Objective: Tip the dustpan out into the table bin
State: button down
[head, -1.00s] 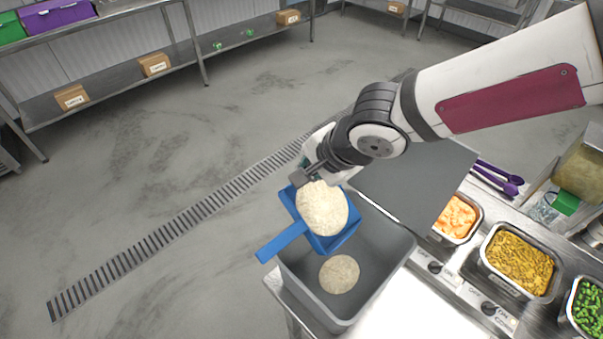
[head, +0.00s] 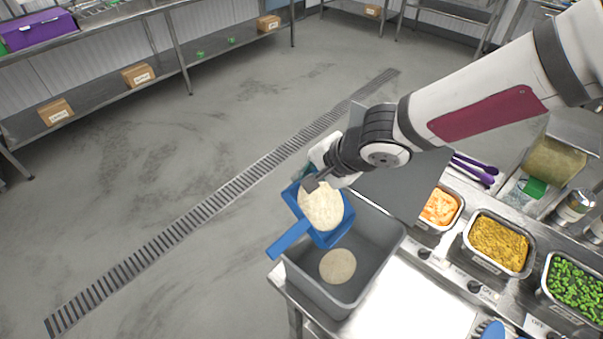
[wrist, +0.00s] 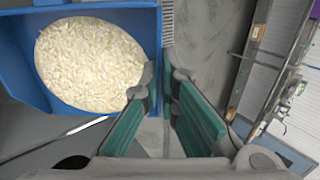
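The blue dustpan (head: 335,237) holds a heap of white rice (head: 321,206) and hangs over the open grey table bin (head: 383,262), with its handle pointing out past the bin's left side. My gripper (head: 312,184) is at the pan's far side. In the wrist view my gripper's teal-padded fingers (wrist: 165,78) close on the side wall of the dustpan (wrist: 157,25). The rice (wrist: 90,64) lies in the pan in that view. A round pale patch of rice (head: 337,266) shows inside the bin. The bin's grey lid (head: 398,185) stands open behind it.
Pans of orange food (head: 440,207), yellow food (head: 498,243) and green peas (head: 574,289) stand right of the bin. Purple utensils (head: 473,170) lie behind them. Open floor lies left of the bin.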

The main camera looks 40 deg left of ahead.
jog(key=shift+s+d, duration=0.25)
jog(key=shift+w+d+r+y+b, duration=0.1)
jog(key=shift+d+r+y+b, duration=0.15)
jog(key=shift+r+y, duration=0.15)
jog(key=shift+w+d+r+y+b, duration=0.1)
jog(key=shift+r+y+b, duration=0.1)
jog(key=shift+r+y, duration=0.2)
jog(key=s+d+r+t+y, duration=0.1)
jog(key=d+r+y, duration=0.3)
jog(key=d+y, duration=0.5)
jog(key=shift+d+r, duration=0.2)
jog(key=shift+d, duration=0.4)
jog(key=shift+s, duration=0.1)
dwell(1.3)
